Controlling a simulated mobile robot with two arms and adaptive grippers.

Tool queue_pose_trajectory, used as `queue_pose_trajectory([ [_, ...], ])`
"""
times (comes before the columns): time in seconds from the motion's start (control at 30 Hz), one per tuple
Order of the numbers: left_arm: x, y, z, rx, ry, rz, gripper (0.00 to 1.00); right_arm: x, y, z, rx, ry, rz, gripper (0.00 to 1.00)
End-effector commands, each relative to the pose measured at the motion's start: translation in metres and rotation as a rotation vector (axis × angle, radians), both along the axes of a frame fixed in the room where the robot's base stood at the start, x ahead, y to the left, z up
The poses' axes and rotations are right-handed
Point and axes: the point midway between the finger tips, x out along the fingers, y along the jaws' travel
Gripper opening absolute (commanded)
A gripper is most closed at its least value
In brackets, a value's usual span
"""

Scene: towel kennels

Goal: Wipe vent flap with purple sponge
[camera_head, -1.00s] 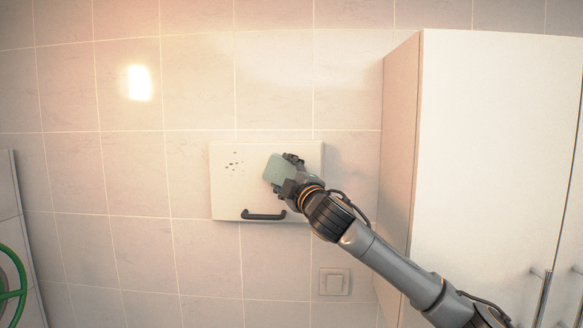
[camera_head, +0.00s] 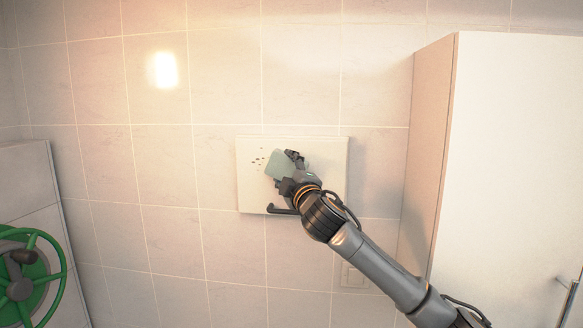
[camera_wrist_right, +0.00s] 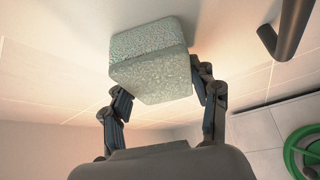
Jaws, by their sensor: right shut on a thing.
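The vent flap (camera_head: 249,190) is a pale square panel on the tiled wall, with a dark handle (camera_head: 279,210) at its lower edge. A cluster of dark specks (camera_head: 257,158) marks its upper left part. My right gripper (camera_head: 289,170) is in front of the flap, shut on a sponge (camera_head: 279,164) that looks grey-green, not purple. The sponge lies just right of the specks and may hide some. In the wrist view the sponge (camera_wrist_right: 150,75) sits between both fingers, its far side at the pale surface; I cannot tell whether it touches. My left gripper is not in view.
A tall white cabinet (camera_head: 510,150) stands at the right, near my right arm. A wall switch (camera_head: 353,275) is below the flap, partly behind my arm. A green handwheel (camera_head: 62,275) is at the lower left. The wall left of the flap is clear.

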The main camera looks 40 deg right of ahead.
Motion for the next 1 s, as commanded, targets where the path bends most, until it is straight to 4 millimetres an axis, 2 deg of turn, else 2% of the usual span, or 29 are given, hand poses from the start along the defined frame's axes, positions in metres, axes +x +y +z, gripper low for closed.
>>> queue_pose_trajectory([
  [0.2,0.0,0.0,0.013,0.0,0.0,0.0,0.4,0.016,0.012,0.002,0.004,0.0,0.002,0.35],
  [1.0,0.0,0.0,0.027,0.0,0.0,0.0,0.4,0.048,0.042,0.0,0.002,0.0,0.002,0.35],
])
